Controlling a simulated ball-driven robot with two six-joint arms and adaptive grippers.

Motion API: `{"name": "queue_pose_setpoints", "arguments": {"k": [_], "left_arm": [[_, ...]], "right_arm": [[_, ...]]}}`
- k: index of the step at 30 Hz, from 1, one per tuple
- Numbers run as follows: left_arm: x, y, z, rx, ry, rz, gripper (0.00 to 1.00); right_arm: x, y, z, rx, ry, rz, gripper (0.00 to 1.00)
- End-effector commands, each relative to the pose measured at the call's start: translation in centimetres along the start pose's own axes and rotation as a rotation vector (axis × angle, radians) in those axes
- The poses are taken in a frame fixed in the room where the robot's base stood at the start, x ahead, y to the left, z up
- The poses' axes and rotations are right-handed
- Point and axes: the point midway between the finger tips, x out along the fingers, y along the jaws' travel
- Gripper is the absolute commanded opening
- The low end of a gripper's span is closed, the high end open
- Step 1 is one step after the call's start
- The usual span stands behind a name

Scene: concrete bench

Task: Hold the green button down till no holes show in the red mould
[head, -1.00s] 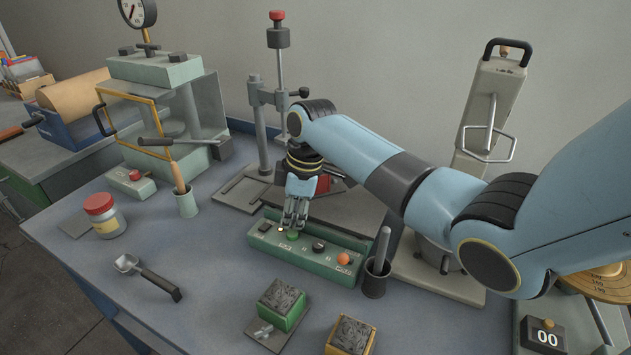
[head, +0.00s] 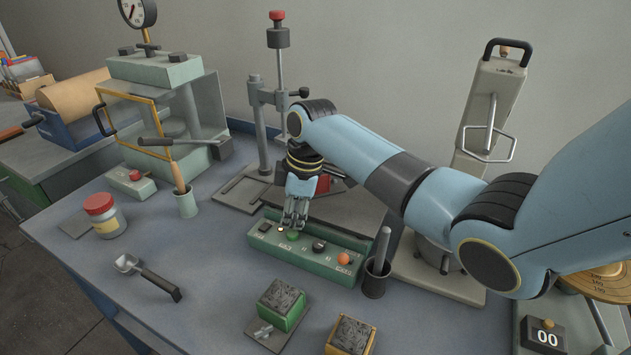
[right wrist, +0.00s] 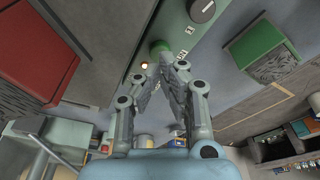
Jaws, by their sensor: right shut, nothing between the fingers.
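The green button (head: 293,235) sits on a green control box in the middle of the bench. It also shows just beyond the fingertips in the right wrist view (right wrist: 159,47). My right gripper (head: 293,221) is shut and empty, pointing down over the button; its fingertips show close to it in the wrist view (right wrist: 165,64). I cannot tell whether they touch it. The red mould (head: 323,184) stands behind the box, mostly hidden by my right arm. In the wrist view the red mould (right wrist: 38,45) shows a plain red face; I see no holes clearly there. My left gripper is out of view.
The control box (head: 317,265) also has a dark knob (head: 318,246), an orange button (head: 343,258) and a small lit lamp (head: 280,229). A dark cup with a rod (head: 375,281) stands right of it. The bench's front left is mostly clear.

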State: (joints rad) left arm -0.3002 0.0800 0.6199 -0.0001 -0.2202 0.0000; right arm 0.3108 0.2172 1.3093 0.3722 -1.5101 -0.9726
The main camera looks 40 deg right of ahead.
Motion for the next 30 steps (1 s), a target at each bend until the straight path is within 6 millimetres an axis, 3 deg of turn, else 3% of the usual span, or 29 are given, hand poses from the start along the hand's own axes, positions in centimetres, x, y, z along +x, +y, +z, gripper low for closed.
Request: {"name": "queue_pose_setpoints", "arguments": {"k": [30], "left_arm": [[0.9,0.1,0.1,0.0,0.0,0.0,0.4]], "right_arm": [[1.6,0.0,0.3,0.0,0.0,0.0,0.0]]}}
